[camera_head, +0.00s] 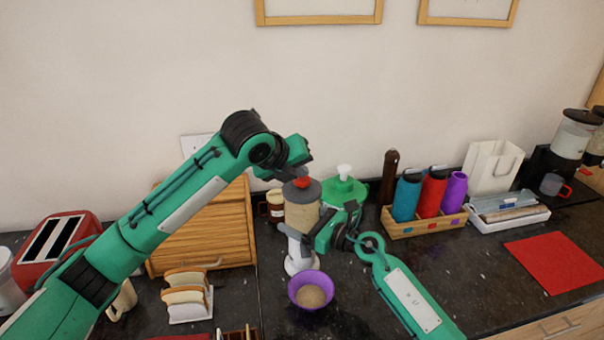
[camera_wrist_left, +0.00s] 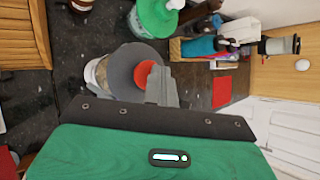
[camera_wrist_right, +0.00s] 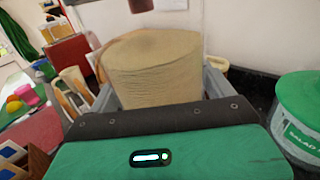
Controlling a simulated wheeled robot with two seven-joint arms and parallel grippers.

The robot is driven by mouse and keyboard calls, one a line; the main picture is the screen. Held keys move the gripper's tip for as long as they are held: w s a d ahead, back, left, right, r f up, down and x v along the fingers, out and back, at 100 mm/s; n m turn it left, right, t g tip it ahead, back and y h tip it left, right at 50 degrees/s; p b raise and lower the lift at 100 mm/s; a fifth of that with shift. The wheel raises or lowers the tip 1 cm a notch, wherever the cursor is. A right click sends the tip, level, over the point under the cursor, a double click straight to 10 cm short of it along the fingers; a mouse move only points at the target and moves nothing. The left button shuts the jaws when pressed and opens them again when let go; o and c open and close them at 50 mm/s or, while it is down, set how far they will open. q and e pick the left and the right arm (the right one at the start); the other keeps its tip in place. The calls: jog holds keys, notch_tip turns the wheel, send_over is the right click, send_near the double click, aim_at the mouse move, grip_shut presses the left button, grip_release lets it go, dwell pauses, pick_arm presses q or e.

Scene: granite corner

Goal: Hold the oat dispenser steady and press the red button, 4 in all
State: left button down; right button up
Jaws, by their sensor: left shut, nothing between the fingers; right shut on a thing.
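The oat dispenser (camera_head: 302,218) stands upright on the dark counter, with a clear body of oats, a grey lid and a white base. Its red button (camera_head: 302,182) is on top and also shows in the left wrist view (camera_wrist_left: 143,72). My left gripper (camera_head: 297,173) is shut and empty, right at the button; I cannot tell whether it touches. My right gripper (camera_wrist_right: 160,88) is shut on the dispenser body, with a finger on each side of the oats (camera_wrist_right: 155,65). A purple bowl (camera_head: 300,280) with oats in it sits below the dispenser at the front.
A green-lidded salad container (camera_head: 343,192) stands close behind on the right. A brown-labelled jar (camera_head: 274,205) and a wooden bread box (camera_head: 205,230) are to the left. A crate of bottles (camera_head: 425,224) is farther right. The counter right of the bowl is mostly clear.

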aim_at(299, 180)
pick_arm(q)
jog(key=shift+f, duration=0.35)
jog(key=shift+r, duration=0.1)
dwell(0.3)
jog(key=shift+r, duration=1.4)
jog(key=shift+r, duration=2.55)
notch_tip(299, 180, up, 4)
jog(key=shift+f, duration=0.1)
jog(key=shift+f, duration=0.1)
dwell(0.3)
